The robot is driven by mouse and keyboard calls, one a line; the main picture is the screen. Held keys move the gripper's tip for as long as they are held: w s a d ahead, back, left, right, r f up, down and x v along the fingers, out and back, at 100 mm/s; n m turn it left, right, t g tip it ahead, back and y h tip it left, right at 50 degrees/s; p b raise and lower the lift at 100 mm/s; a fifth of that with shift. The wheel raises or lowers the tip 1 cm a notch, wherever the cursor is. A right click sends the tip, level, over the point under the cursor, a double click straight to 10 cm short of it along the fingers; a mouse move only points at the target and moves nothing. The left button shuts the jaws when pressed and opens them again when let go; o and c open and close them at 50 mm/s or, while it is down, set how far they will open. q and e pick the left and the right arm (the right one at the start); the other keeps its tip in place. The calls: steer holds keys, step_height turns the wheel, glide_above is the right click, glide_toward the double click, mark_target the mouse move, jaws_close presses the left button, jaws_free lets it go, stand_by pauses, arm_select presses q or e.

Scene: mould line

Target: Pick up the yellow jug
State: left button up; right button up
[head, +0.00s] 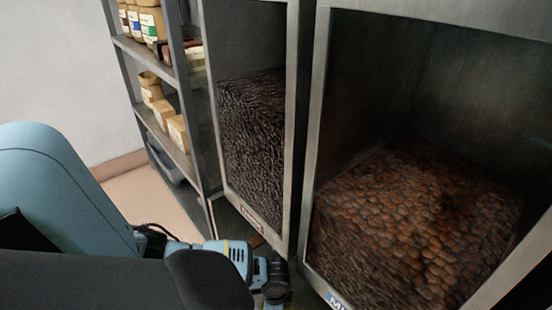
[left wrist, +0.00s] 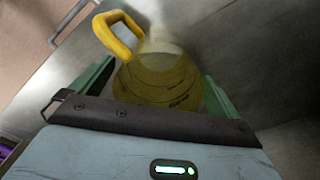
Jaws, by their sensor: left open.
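The yellow jug (left wrist: 160,82) shows in the left wrist view, with a see-through yellowish body and a solid yellow handle (left wrist: 119,36) toward the upper left. My left gripper (left wrist: 157,84) is open, with one green finger on each side of the jug's body. I cannot tell whether either finger touches it. The jug's lower part is hidden behind the gripper's palm. I do not make out the jug in the head view, where my left arm reaches in from the left and its fingers are out of sight. My right gripper is in neither view.
Two metal-framed bins stand at the right, one with dark pellets (head: 249,130) and one with brown pellets (head: 415,210). A shelf rack (head: 182,75) with several tubs stands behind at the left. A metal bar handle (left wrist: 72,22) shows near the jug. Open floor (head: 150,195) lies left of the rack.

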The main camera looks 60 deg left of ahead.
arm_select(q)
step_height(320, 180, down, 3)
steer(key=shift+r+b, duration=0.15)
steer(key=shift+b, duration=0.35)
steer(key=c, duration=0.9)
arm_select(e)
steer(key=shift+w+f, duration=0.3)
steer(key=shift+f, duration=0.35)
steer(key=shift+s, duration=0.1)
